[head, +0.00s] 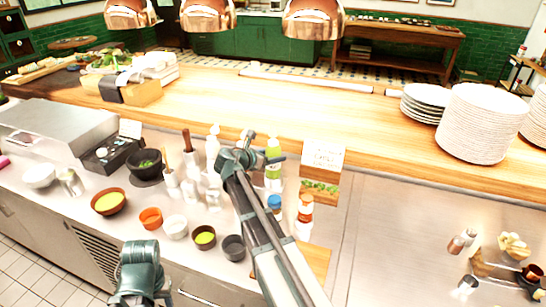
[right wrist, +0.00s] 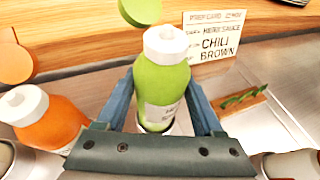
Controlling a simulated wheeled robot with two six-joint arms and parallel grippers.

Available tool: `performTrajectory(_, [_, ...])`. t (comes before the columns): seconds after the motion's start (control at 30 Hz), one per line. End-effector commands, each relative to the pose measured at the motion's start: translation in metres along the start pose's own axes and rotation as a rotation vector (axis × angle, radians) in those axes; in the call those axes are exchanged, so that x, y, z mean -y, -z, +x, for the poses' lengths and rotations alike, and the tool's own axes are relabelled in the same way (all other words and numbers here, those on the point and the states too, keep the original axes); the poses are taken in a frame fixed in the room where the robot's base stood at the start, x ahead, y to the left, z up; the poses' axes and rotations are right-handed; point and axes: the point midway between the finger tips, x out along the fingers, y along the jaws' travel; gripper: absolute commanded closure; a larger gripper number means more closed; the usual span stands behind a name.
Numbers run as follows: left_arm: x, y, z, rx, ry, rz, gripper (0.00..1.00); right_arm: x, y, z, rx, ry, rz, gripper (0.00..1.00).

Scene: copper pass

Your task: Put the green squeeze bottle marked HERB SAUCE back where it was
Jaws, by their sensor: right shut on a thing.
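The green squeeze bottle (head: 273,152) has a white cap and a pale label too small to read. It is near the back of the steel counter in the head view. In the right wrist view the bottle (right wrist: 160,88) is upright between my fingers. My right gripper (right wrist: 162,108) is shut on it; in the head view the gripper (head: 256,157) reaches it from the left. I cannot tell whether its base touches the counter. My left gripper (head: 140,272) is low at the left in the head view, its fingers not clear.
An orange bottle (right wrist: 48,120) stands left of the green one in the right wrist view. A written card (head: 323,157) and a garnished wooden block (head: 319,189) are to the right. Several bowls and bottles crowd the left; the steel right of the block (head: 400,225) is clear.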

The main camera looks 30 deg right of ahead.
Motion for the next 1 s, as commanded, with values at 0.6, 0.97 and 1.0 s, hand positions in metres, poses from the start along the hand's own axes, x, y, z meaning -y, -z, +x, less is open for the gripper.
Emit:
performTrajectory(0.6, [-0.001,0.001,0.009,0.0,0.0,0.0,0.5,0.0,0.008,0.003,0.0,0.0,0.0,0.01])
performTrajectory(0.97, [0.0,0.0,0.0,0.0,0.0,0.0,0.5,0.0,0.0,0.0,0.0,0.0,0.0,0.01])
performTrajectory(1.0, [0.001,0.0,-0.005,0.0,0.0,0.0,0.5,0.0,-0.005,-0.002,0.0,0.0,0.0,0.01])
